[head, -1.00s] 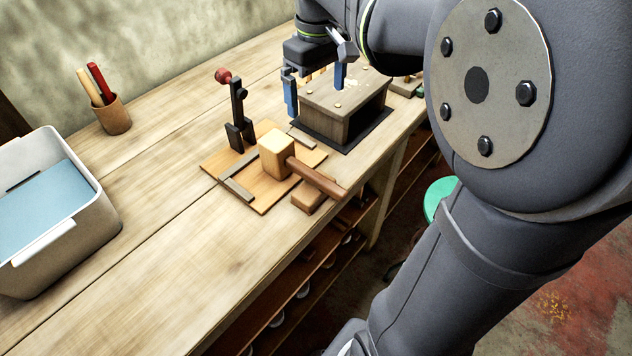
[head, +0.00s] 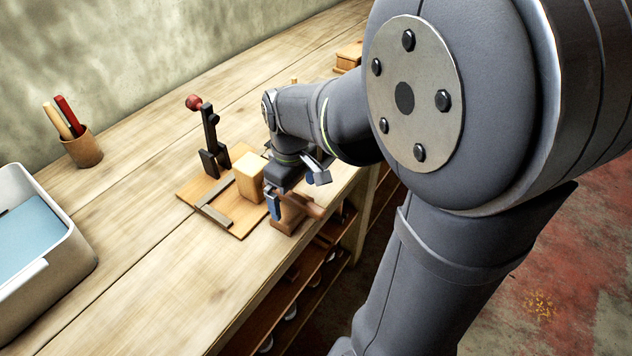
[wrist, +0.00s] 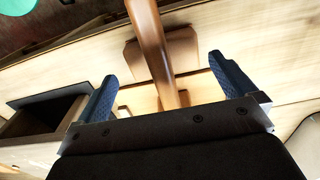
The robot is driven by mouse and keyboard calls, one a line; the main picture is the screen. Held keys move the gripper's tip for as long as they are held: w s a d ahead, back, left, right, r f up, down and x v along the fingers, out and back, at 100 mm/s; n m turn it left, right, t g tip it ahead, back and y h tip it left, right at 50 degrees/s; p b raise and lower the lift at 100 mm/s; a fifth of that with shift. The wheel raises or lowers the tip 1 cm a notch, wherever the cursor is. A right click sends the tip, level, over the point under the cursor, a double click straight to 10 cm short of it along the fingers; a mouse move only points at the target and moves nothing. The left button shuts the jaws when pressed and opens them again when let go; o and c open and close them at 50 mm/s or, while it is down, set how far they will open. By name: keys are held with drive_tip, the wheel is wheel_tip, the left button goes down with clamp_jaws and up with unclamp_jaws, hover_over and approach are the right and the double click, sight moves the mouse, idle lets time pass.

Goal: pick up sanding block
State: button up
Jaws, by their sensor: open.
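A small tan wooden block (head: 287,223), seemingly the sanding block, lies at the bench's front edge. It also shows in the wrist view (wrist: 184,50). A mallet lies with its pale head (head: 249,177) on a wooden board and its brown handle (wrist: 150,45) crossing over the block. My gripper (wrist: 163,72) is open above them, its blue fingers either side of the handle and apart from the block. In the head view my arm hides part of the handle and block.
The wooden board (head: 236,228) has a raised strip and carries a dark upright clamp with a red knob (head: 208,140). A pencil cup (head: 83,150) and a white bin (head: 75,268) stand left. A dark open box (wrist: 45,118) lies beside my gripper.

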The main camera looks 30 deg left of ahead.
sight(294, 206)
drive_tip(key=shift+s+a+f, duration=0.1)
drive_tip(key=shift+a+f, duration=0.05)
drive_tip(key=shift+f, duration=1.3)
drive_tip(key=shift+a+f, duration=0.15)
drive_tip(key=shift+f, duration=1.3)
drive_tip(key=c, duration=0.7)
drive_tip(key=shift+c, duration=0.2)
drive_tip(key=shift+r, duration=0.1)
drive_tip(key=shift+r, duration=0.15)
drive_tip(key=shift+d+r, duration=0.15)
drive_tip(key=shift+d, duration=0.05)
drive_tip(key=d, duration=1.7)
drive_tip(key=shift+d, duration=0.3)
